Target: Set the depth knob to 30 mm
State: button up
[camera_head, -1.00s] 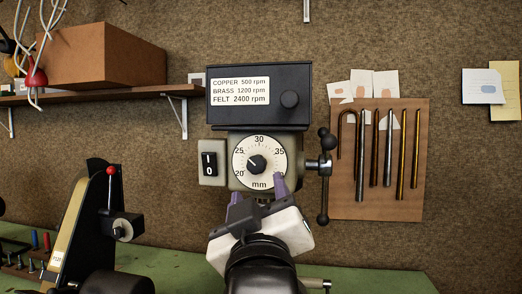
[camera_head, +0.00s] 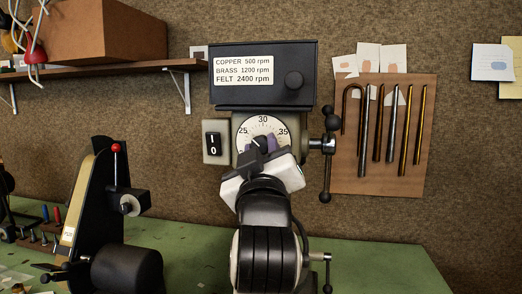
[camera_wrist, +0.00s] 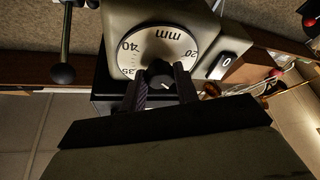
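The depth knob (camera_head: 258,142) is a black knob on a white round dial (camera_head: 243,133) marked in mm, on the front of the drill head. The wrist view shows the knob (camera_wrist: 160,75) and dial (camera_wrist: 186,48) upside down. Its white pointer line points to about 25. My gripper (camera_head: 262,147) is at the dial, its dark fingers hiding the lower part. In the wrist view my gripper (camera_wrist: 160,80) has one finger on each side of the knob. The fingers are apart; I cannot tell whether they touch it.
A rocker switch (camera_head: 212,145) is left of the dial. A ball-ended feed lever (camera_head: 327,150) is at its right. The speed sign and a black knob (camera_head: 294,80) are above. A machine with a red-ball lever (camera_head: 115,148) stands left on the green bench (camera_head: 380,265).

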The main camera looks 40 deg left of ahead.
jog(key=c, duration=0.4)
jog(key=shift+f+m, duration=0.1)
jog(key=shift+m, duration=0.4)
jog(key=shift+s+a+m+t+h+b, duration=0.1)
jog(key=shift+m+t+h+b, duration=0.8)
jog(key=shift+m, duration=1.25)
jog(key=shift+s+a+m+t+h+b, duration=0.1)
jog(key=shift+m+t+h+b, duration=0.8)
jog(key=shift+m, duration=1.3)
jog(key=shift+a+m+t+h+b, duration=0.1)
jog(key=shift+m+t+h+b, duration=0.5)
jog(key=shift+m+h, duration=1.1)
jog(key=shift+m+y, duration=0.5)
jog(key=shift+m, duration=0.15)
jog(key=o, duration=1)
jog(key=shift+c, duration=0.2)
